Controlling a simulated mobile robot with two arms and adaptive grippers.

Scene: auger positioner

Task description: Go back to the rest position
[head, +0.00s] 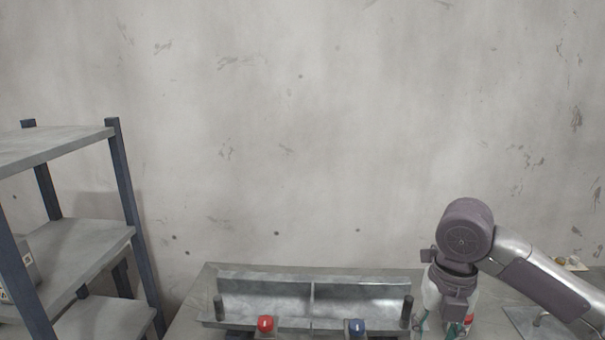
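My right arm comes in from the right, and its wrist hangs over the right side of the grey table (205,285). Its gripper (443,331) points down at the bottom edge of the head view. The fingers are mostly cut off, so I cannot tell whether they are open or hold something. A white and red thing shows behind and beside the gripper, partly hidden. My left gripper is not in view. A metal positioner trough (262,300) with a central divider stands on the table, left of the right gripper.
A red button (266,324) and a blue button (357,328) sit in front of the trough, near dark upright posts (406,312). A shelf rack (75,245) with dark blue posts stands at the left. A grey plate lies at the far right. A concrete wall closes the back.

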